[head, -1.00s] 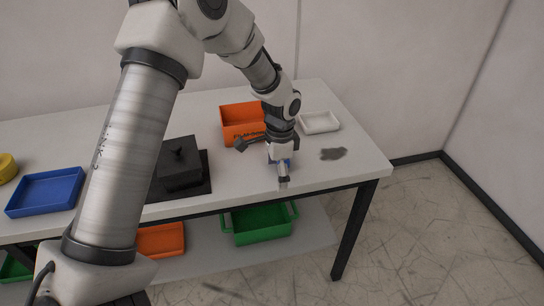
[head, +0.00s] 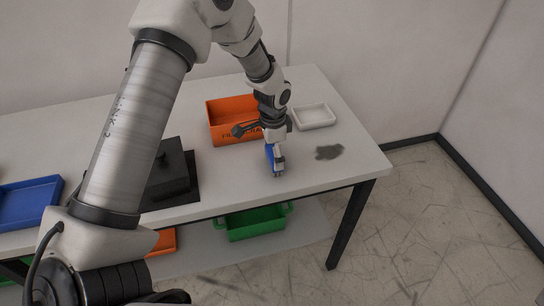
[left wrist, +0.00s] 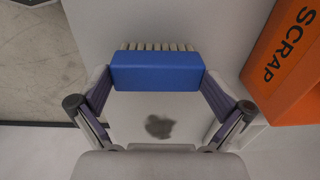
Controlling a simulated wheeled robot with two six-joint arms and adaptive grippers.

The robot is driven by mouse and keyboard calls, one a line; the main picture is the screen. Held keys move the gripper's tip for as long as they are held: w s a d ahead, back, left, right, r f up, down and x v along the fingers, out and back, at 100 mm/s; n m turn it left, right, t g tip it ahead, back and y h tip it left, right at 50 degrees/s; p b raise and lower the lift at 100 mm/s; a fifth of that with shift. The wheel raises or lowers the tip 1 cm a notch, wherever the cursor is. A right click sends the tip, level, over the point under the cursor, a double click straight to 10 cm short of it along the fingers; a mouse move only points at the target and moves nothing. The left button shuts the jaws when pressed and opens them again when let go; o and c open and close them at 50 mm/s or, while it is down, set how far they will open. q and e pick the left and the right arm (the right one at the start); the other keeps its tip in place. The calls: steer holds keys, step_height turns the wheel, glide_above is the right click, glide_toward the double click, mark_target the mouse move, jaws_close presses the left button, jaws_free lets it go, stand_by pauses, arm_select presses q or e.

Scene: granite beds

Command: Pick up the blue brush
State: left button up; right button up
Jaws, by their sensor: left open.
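The blue brush (head: 269,157) is at the front right part of the white table, partly hidden by my left gripper (head: 277,166). In the left wrist view the brush (left wrist: 156,72) shows as a blue block with a row of pale bristles along its far side. My left gripper (left wrist: 157,84) is open, with one finger at each end of the block. I cannot tell whether the fingers touch it. My right gripper is not in view.
An orange scrap bin (head: 222,132) stands close behind the gripper; it also shows in the left wrist view (left wrist: 278,85). A white tray (head: 314,117), a dark smudge (head: 329,152), a black block on a plate (head: 168,175) and a blue tray (head: 28,205) are on the table.

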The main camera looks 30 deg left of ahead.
arm_select(q)
steer(key=shift+s+d+f, duration=0.15)
steer(key=shift+s+f, duration=0.55)
steer(key=shift+f, duration=0.15)
steer(key=shift+c, duration=0.8)
steer(key=c, duration=0.5)
steer(key=shift+c, duration=0.2)
steer(key=shift+w+r+g+b, duration=0.3)
steer(key=shift+r+b, duration=0.2)
steer(key=shift+r, duration=0.1)
steer(key=shift+c, duration=1.3)
steer(key=shift+s+d+r+b, duration=0.1)
steer(key=shift+d+r+b, duration=0.15)
steer(key=shift+r, duration=0.55)
jaws_close()
steer(key=s+d+r+b, duration=0.1)
steer(key=s+d, duration=0.2)
steer(key=s, duration=0.3)
steer(key=s+d+r+b, duration=0.1)
steer(key=s+d, duration=0.2)
steer(key=s, duration=0.4)
steer(key=shift+s+d, duration=0.15)
steer(key=shift+d, duration=0.25)
